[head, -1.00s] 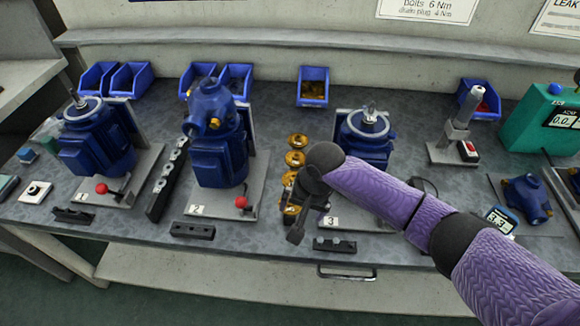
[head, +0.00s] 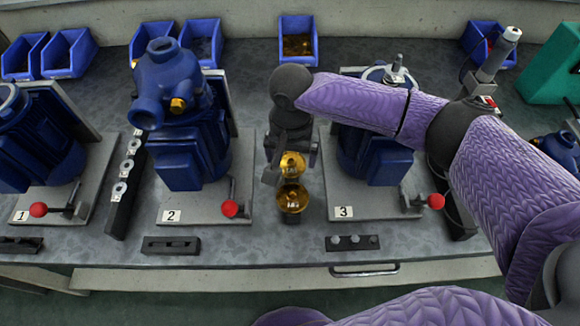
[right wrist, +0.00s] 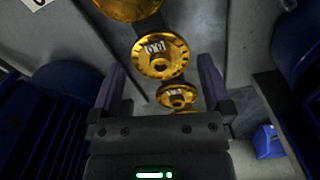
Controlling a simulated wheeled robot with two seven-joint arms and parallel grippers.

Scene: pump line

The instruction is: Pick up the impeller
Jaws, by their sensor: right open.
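Several gold impellers stand in a row on the bench between stations 2 and 3. In the head view the front impeller (head: 293,201) and the one behind it (head: 291,164) show; my right gripper and wrist hide the others. My right gripper (head: 287,162) points down over the row, open and empty. In the right wrist view, a tagged impeller (right wrist: 161,54) lies just beyond the gap between the open fingers (right wrist: 162,82). A smaller-looking impeller (right wrist: 177,95) shows between the fingers, and the front one (right wrist: 126,6) is cut by the top edge. The tag text is unclear. My left gripper is not in view.
The blue pump (head: 172,84) at station 2 stands left of the row, and the blue motor (head: 373,154) at station 3 stands close on the right. Red-knobbed levers (head: 230,208) stick up nearby. Blue bins (head: 299,42) line the back. The bench front (head: 290,245) is mostly clear.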

